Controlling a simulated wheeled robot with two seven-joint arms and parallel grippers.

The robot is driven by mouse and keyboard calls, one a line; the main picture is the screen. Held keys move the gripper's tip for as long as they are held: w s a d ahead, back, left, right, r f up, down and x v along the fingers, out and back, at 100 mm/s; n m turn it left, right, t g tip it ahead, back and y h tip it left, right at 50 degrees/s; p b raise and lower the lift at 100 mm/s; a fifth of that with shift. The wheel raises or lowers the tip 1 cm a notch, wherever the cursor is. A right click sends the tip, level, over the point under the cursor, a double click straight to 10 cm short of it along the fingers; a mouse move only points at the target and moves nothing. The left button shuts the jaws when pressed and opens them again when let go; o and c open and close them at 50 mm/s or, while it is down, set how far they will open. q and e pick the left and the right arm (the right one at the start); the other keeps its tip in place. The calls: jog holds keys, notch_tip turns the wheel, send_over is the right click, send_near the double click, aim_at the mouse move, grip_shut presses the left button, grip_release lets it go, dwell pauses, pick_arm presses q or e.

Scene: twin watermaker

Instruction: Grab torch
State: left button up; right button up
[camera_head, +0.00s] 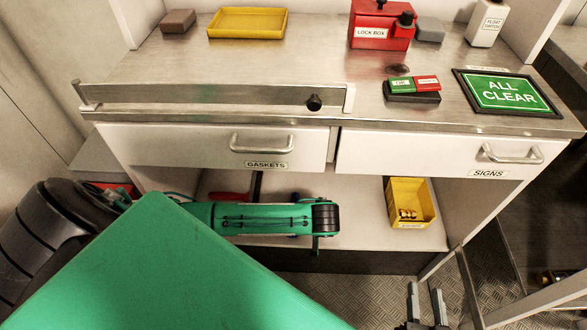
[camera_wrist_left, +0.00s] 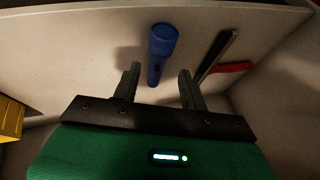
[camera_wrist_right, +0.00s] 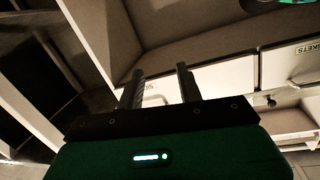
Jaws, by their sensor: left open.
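The torch (camera_wrist_left: 161,48) is blue and lies on a pale shelf under the bench, in the left wrist view. Its wide head points away from my left gripper (camera_wrist_left: 158,82). The left gripper is open, and the torch's narrow handle end shows between the two fingers; I cannot tell how far above or behind it they are.
A dark bar (camera_wrist_left: 217,54) and a red-handled tool (camera_wrist_left: 232,68) lie right of the torch. A yellow bin (camera_head: 410,202) stands on the shelf at right. The shut drawers (camera_head: 215,146) hang above my left arm. The lock box (camera_head: 381,28) is on the bench.

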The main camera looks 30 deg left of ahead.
pick_arm(q)
jog(key=x, duration=0.3)
jog(key=shift+f+b, duration=0.15)
jog(key=shift+b, duration=0.25)
jog(key=b+x, duration=0.2)
jog(key=x, duration=0.2)
jog(key=shift+a+f, duration=0.25)
jog(key=shift+a, duration=0.05)
jog(key=shift+w+a+f, duration=0.1)
jog(key=shift+f, duration=0.1)
pick_arm(e)
jog(key=w+d+r+t, duration=0.1)
jog(key=d+r+t, duration=0.1)
jog(key=r+t, duration=0.2)
jog(key=d+r+t, duration=0.2)
jog(key=r+t, duration=0.3)
jog(key=r, duration=0.6)
jog(key=shift+w+d+t+y, duration=0.15)
jog(key=shift+w+t+y, duration=0.15)
jog(key=shift+w+y, duration=0.1)
pick_arm(q)
jog(key=shift+c, duration=0.2)
jog(key=c, duration=0.7)
